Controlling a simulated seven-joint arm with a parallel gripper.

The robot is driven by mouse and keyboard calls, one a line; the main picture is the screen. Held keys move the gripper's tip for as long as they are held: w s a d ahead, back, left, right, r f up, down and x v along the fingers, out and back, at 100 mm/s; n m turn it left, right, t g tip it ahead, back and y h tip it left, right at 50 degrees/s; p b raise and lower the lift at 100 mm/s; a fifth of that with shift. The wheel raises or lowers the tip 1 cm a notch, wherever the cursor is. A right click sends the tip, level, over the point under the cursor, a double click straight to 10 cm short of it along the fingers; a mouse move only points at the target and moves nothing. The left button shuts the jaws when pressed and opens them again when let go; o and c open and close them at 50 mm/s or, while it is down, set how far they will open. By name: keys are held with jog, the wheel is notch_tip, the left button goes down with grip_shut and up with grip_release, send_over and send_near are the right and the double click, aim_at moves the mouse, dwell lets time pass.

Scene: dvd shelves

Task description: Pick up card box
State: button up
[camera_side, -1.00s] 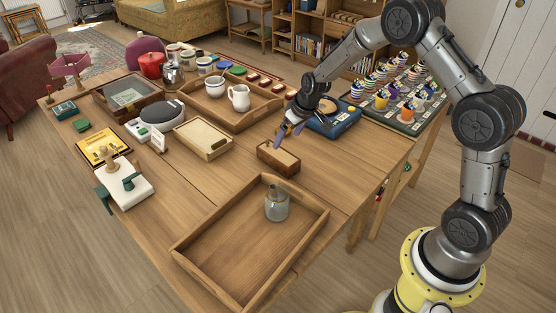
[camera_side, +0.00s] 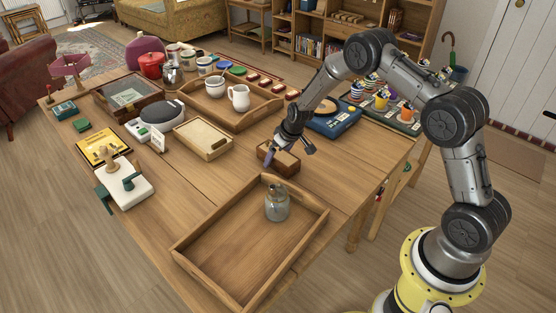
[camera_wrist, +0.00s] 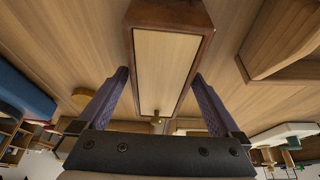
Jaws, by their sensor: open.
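The card box is a small wooden box (camera_side: 283,163) with a pale top and darker brown sides, standing on the table right of the middle. In the wrist view the box (camera_wrist: 166,58) fills the upper centre, its pale lid facing me and a small brass-coloured knob at its near end. My gripper (camera_side: 288,156) is down at the box with its fingers on either side of it. In the wrist view the two purple-grey fingers of my gripper (camera_wrist: 160,95) are spread wide, with gaps showing between each finger and the box's sides.
A shallow pale tray (camera_side: 203,139) is to the left. Bare tabletop (camera_side: 335,170) lies to the right.

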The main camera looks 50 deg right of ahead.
jog(key=c, duration=1.6)
jog(key=shift+r, duration=0.1)
